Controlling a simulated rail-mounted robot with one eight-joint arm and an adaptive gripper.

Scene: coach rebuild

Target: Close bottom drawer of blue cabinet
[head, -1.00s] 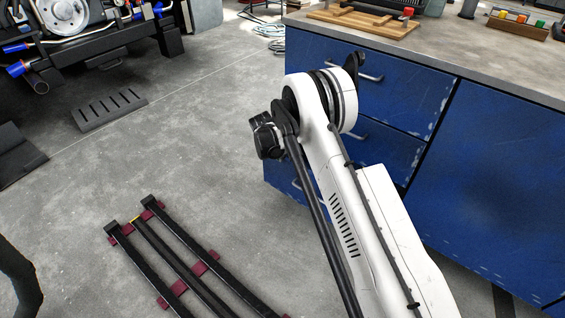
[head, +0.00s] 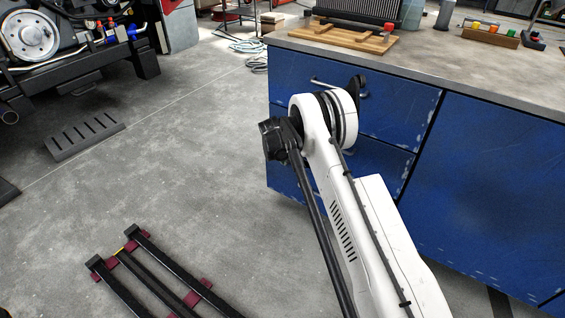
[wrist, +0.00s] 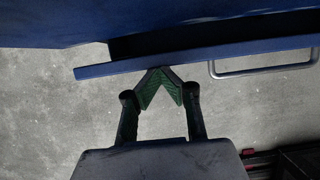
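The blue cabinet (head: 480,190) stands at the right in the head view, with drawers at its left end. My arm covers much of the lower drawer area there, and my gripper's fingers cannot be made out. In the wrist view, a blue drawer front (wrist: 110,68) stands out from the cabinet body (wrist: 60,20), with a dark gap between them. Its metal handle (wrist: 262,68) is to the right of my gripper. My gripper (wrist: 161,72) has its fingertips together, with nothing seen between them. The tips are at the outer face of the drawer front and appear to touch it.
Black bars on dark red supports (head: 150,275) lie on the floor at the lower left. A slotted dark plate (head: 85,137) lies farther back, near a vehicle chassis (head: 70,50). Concrete floor in front of the drawers is clear. A wooden board (head: 340,40) is on the worktop.

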